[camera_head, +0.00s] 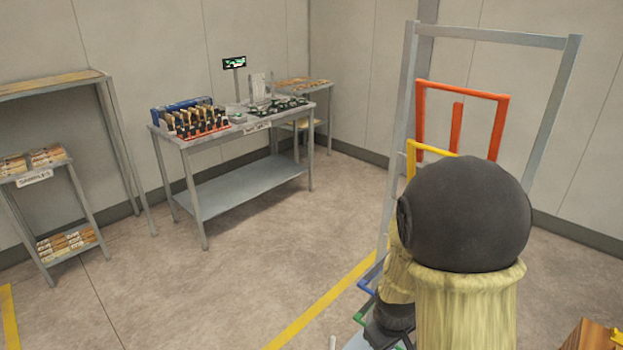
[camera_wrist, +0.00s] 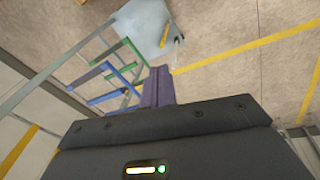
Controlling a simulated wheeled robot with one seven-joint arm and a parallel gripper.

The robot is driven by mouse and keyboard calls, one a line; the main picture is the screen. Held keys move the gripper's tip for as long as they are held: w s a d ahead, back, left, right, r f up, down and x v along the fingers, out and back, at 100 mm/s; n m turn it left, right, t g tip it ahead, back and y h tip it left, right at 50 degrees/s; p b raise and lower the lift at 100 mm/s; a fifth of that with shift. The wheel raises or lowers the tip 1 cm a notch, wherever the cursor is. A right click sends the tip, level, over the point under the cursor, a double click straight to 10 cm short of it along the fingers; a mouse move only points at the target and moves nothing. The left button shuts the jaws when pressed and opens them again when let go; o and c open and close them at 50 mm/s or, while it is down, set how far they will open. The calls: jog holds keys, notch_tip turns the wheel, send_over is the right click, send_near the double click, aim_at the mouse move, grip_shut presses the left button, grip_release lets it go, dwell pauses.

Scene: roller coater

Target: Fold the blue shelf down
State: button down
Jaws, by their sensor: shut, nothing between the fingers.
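The blue shelf (camera_wrist: 112,96) is an open frame of bars on a grey upright rack. It shows left of my gripper (camera_wrist: 158,78) in the wrist view. In the head view only a small part of the blue shelf (camera_head: 371,276) shows, left of my arm. My gripper is shut and empty, its fingers close together beside the blue shelf's right end in the picture. I cannot tell whether they touch. The head view does not show the fingers clearly. My arm hides much of the shelf there, so its exact tilt is unclear.
The grey rack (camera_head: 402,110) also bears a raised red shelf (camera_head: 462,90), a yellow shelf (camera_head: 432,149) and a green shelf (camera_wrist: 111,50). A workbench (camera_head: 250,185) with tools stands at the back left. The floor between is clear. A wooden box (camera_head: 590,338) is at the lower right.

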jog(key=s+a+r+m+y, duration=0.1)
jog(key=s+r+m, duration=0.4)
jog(key=s+r, duration=0.1)
jog(key=shift+s+a+r+m+t, duration=0.2)
jog(key=shift+a+r+m+t, duration=0.15)
jog(key=shift+r, duration=0.25)
jog(key=c, duration=1.4)
grip_release()
jog(key=shift+w, duration=0.1)
jog(key=shift+d, duration=0.2)
